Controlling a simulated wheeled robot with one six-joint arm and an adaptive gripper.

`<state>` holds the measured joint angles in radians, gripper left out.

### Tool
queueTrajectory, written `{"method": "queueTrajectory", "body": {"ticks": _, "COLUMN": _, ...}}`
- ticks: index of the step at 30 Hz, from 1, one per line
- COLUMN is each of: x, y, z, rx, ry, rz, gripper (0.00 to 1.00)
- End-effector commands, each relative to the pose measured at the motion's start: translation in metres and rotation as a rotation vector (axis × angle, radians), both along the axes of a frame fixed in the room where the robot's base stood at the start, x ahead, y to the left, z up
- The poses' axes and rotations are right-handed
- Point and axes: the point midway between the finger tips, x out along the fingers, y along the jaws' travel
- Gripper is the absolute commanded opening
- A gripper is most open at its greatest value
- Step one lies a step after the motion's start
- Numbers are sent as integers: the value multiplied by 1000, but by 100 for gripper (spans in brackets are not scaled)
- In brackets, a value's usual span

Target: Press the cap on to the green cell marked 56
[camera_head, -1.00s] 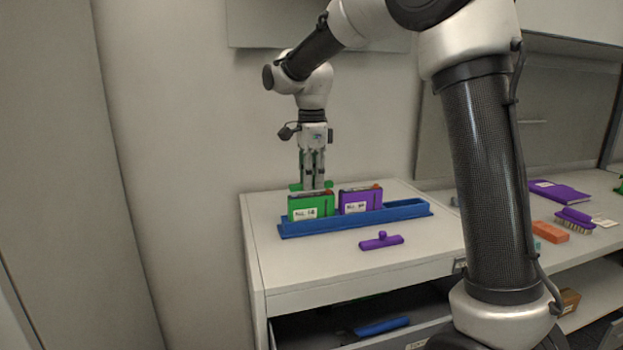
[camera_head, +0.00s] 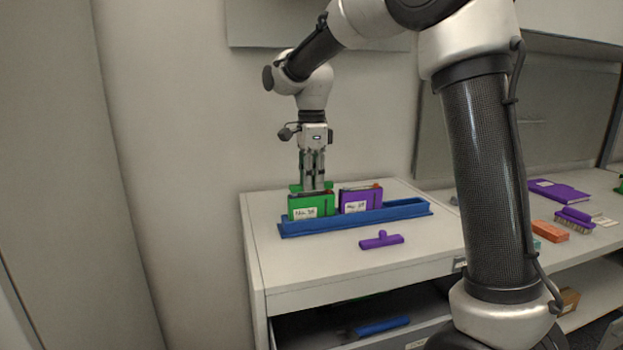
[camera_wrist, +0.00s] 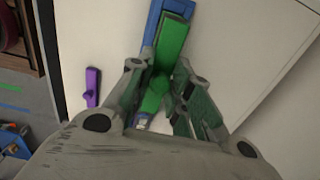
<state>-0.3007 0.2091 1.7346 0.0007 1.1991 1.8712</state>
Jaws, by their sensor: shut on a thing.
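The green cell (camera_head: 326,205) stands upright in the left part of the blue tray (camera_head: 300,230), in the head view. Its white label faces me, but the number is too blurred to read surely. My gripper (camera_head: 315,187) points down at the cell's top edge and is shut on the green cap (camera_head: 295,187). The cap's ends show on both sides of the fingers. In the wrist view, the green cap (camera_wrist: 154,98) lies between the fingers, in line with the blue tray (camera_wrist: 152,22). I cannot tell whether cap and cell touch.
A purple cell (camera_head: 372,196) stands right of the green one in the tray. A loose purple cap (camera_head: 381,240) lies in front on the white top. A purple notebook (camera_head: 558,192), a brush (camera_head: 574,219) and an orange block (camera_head: 551,231) lie farther right. A drawer below is open.

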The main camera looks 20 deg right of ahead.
Motion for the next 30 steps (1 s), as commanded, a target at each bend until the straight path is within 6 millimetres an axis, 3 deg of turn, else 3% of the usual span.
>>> {"method": "queueTrajectory", "body": {"ticks": 30, "x": 0, "y": 0, "z": -9, "rx": 0, "ry": 1, "rz": 0, "gripper": 7}}
